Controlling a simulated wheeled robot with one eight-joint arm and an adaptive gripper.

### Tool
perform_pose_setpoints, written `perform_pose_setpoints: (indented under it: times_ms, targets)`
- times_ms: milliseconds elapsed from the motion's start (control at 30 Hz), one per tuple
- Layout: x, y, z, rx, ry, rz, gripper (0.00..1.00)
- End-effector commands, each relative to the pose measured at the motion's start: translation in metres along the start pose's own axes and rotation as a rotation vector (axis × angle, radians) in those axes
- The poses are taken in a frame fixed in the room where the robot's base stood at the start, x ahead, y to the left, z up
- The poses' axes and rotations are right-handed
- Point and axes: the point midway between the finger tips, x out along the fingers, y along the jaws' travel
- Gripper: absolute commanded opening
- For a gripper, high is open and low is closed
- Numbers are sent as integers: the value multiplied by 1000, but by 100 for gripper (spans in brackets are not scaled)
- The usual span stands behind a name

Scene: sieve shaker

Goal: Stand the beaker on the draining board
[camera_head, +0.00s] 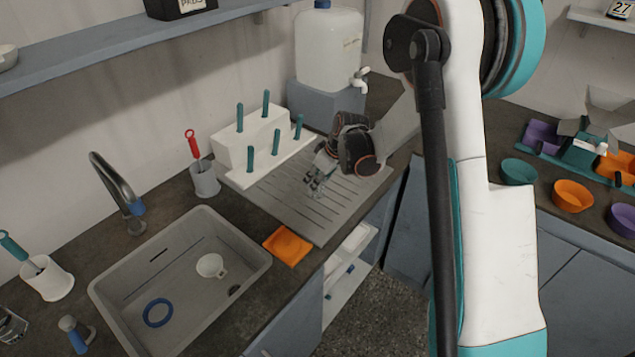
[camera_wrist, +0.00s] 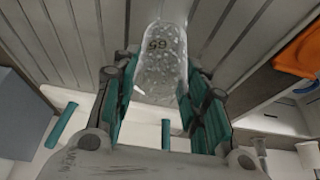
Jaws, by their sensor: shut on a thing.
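The beaker (camera_wrist: 160,62) is clear, with a dark "65" mark and droplets on its wall. In the wrist view it sits between the two teal finger pads of my gripper (camera_wrist: 150,100), which is shut on it. In the head view my gripper (camera_head: 322,178) is over the grey ribbed draining board (camera_head: 290,207), and the beaker is hard to make out there. The board's grooves also show behind the beaker in the wrist view (camera_wrist: 70,40). I cannot tell whether the beaker's base touches the board.
A white rack with teal pegs (camera_head: 240,155) stands along the board's back. A water container (camera_head: 328,50) is behind. The sink (camera_head: 255,262) holds a white cup (camera_head: 211,265) and blue ring (camera_head: 158,313). The board's front part is clear.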

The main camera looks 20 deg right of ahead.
Motion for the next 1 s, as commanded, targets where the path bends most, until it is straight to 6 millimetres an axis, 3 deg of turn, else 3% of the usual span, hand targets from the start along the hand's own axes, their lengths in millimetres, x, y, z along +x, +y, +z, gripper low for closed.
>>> perform_pose_setpoints:
  times_ms: [433,467,533,1000]
  targets:
    - [9,0,4,0,0,0,12]
    - [8,0,4,0,0,0,47]
    - [8,0,4,0,0,0,60]
    - [-1,0,2,1,0,0,60]
